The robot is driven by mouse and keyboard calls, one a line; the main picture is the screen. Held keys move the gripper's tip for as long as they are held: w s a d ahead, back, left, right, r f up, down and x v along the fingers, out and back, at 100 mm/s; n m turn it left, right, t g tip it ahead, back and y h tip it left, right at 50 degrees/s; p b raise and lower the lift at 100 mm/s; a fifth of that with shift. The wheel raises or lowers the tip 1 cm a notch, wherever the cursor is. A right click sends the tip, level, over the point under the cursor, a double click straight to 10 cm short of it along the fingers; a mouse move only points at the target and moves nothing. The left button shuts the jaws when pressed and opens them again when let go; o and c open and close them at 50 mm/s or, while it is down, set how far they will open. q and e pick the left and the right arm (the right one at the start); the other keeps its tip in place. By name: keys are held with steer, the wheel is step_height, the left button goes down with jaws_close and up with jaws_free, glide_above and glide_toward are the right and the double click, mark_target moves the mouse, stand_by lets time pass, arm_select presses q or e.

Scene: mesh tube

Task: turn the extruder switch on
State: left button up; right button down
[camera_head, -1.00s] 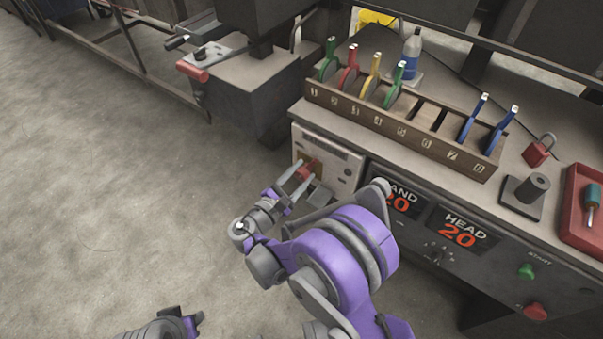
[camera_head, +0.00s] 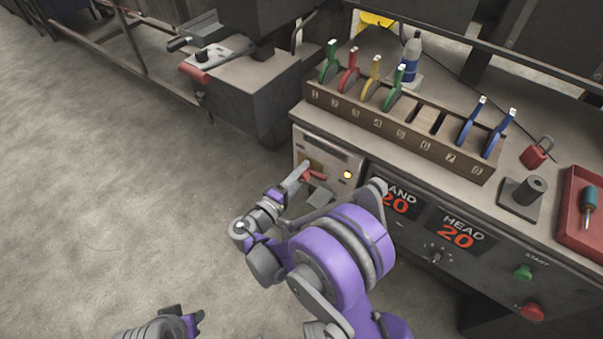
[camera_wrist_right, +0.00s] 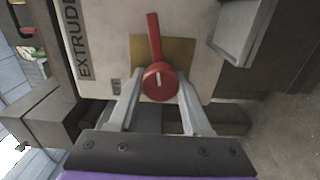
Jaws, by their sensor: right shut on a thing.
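The extruder switch is a red rotary knob with a long red handle (camera_head: 315,175) on a brass-coloured plate, on the pale panel at the left end of the bench front. My right gripper (camera_head: 303,174) reaches it from the front and is shut on the switch. In the right wrist view, the round hub of the switch (camera_wrist_right: 159,82) sits between the two fingers (camera_wrist_right: 160,98), with the handle pointing up in that picture. A yellow lamp (camera_head: 347,174) beside the switch is lit. My left gripper (camera_head: 190,322) is low at the bottom edge, and its fingers are not clear.
A wooden rack (camera_head: 405,128) with coloured levers stands on the bench above the panel. A grey flap-like part (camera_head: 319,196) juts out below the switch. To the right are a padlock (camera_head: 537,152) and a red tray (camera_head: 583,205). The floor at left is clear.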

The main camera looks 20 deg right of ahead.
steer(key=shift+m, duration=1.1)
steer(key=shift+c, duration=1.7)
jaws_free()
steer(key=p+v, duration=0.1)
steer(key=v, duration=1)
